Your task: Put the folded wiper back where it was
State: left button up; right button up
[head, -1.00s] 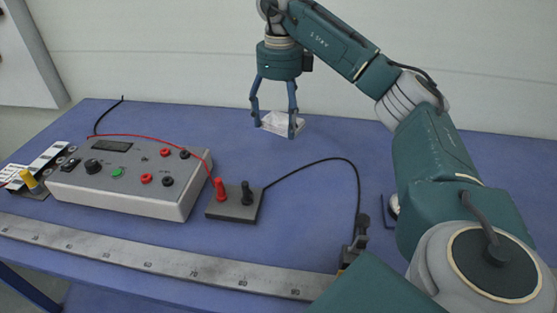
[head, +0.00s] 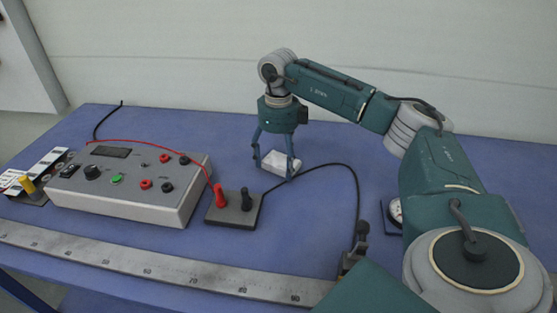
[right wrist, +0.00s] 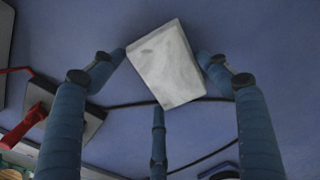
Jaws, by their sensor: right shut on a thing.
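The folded wiper is a white, flat, roughly rectangular pad (head: 281,162), low over the blue table behind the black terminal block. I cannot tell whether it touches the table. My right gripper (head: 273,167) points down and is shut on the wiper, with its fingers around the pad's edges. In the right wrist view the wiper (right wrist: 168,65) sits tilted between the fingertips of the gripper (right wrist: 164,72). My left gripper is not in view.
A grey test box (head: 130,190) stands left on the table (head: 340,140). The terminal block (head: 234,208) has a red and a black lead; the black lead loops close to the wiper. A steel ruler (head: 150,262) lies along the front. The back right is clear.

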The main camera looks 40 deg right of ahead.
aim_at(278, 164)
jog(key=o, duration=1)
jog(key=shift+f, duration=0.15)
notch_tip(278, 164, up, 12)
jog(key=p, duration=1)
jog(key=shift+r+p, duration=0.2)
jog(key=shift+p, duration=0.1)
jog(key=shift+f, duration=0.1)
